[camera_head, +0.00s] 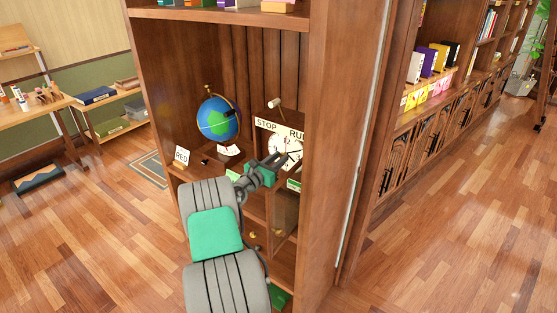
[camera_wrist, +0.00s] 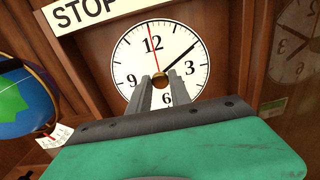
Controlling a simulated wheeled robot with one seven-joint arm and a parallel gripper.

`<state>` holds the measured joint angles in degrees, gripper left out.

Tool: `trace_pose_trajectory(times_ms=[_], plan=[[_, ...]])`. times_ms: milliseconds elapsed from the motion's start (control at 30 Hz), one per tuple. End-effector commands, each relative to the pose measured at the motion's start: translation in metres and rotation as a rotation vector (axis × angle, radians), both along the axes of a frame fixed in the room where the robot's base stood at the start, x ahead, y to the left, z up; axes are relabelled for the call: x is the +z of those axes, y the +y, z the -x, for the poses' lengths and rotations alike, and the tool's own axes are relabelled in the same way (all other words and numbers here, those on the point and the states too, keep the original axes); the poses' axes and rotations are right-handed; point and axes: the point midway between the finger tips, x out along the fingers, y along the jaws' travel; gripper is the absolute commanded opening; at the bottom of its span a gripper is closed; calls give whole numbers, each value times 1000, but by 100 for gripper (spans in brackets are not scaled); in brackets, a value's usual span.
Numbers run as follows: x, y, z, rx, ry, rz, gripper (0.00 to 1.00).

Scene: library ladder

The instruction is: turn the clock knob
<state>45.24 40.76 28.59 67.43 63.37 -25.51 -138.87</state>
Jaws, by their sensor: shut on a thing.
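The clock (camera_head: 283,148) stands in the shelf bay, with a white face and a STOP/RUN sign (camera_head: 272,128) above it. In the wrist view its face (camera_wrist: 140,50) shows a black hand toward the upper right and a red hand near the 12. The brass knob (camera_wrist: 161,78) is at the centre of the face. My gripper (camera_head: 277,157) reaches into the bay, and in the wrist view its fingers (camera_wrist: 162,82) are shut on the knob, one on each side. The fingers hide part of the lower face.
A blue globe (camera_head: 217,119) stands left of the clock, with a RED card (camera_head: 181,156) at the shelf's front left. The cabinet's right side panel (camera_head: 325,140) stands close to my gripper.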

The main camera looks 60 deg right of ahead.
Motion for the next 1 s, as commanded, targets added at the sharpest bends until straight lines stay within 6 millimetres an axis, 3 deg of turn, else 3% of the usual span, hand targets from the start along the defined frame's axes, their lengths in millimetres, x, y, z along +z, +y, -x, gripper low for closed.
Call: trace_pose_trajectory(times_ms=[367,1000], plan=[[-4,0,0,0,-159,26,0],[-6,0,2,0,-744,119,0]])
